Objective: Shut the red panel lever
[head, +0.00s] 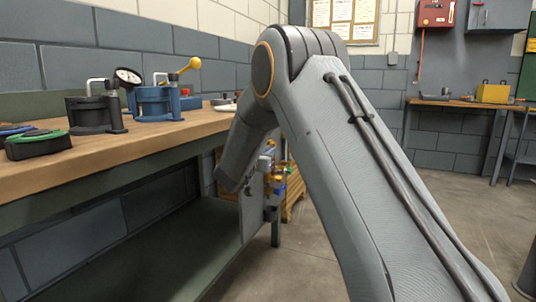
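A grey upright panel (251,208) stands by the end of the workbench, seen nearly edge-on. Small fittings (271,180) with yellow, orange and blue parts stick out from its right side, partly covered by my arm. I cannot make out a red lever among them, nor how any lever is turned. A red box (435,13) hangs on the far wall at upper right; no lever position can be read on it. My arm crosses the middle of the view and bends down toward the panel. My gripper does not show.
The wooden workbench (110,160) runs along the left, carrying a blue housing (155,104), a dark housing (90,113) and a black-green ring part (38,146). A pallet (294,197) stands behind the panel. A far bench (455,103) holds a yellow box (493,93). Floor between is open.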

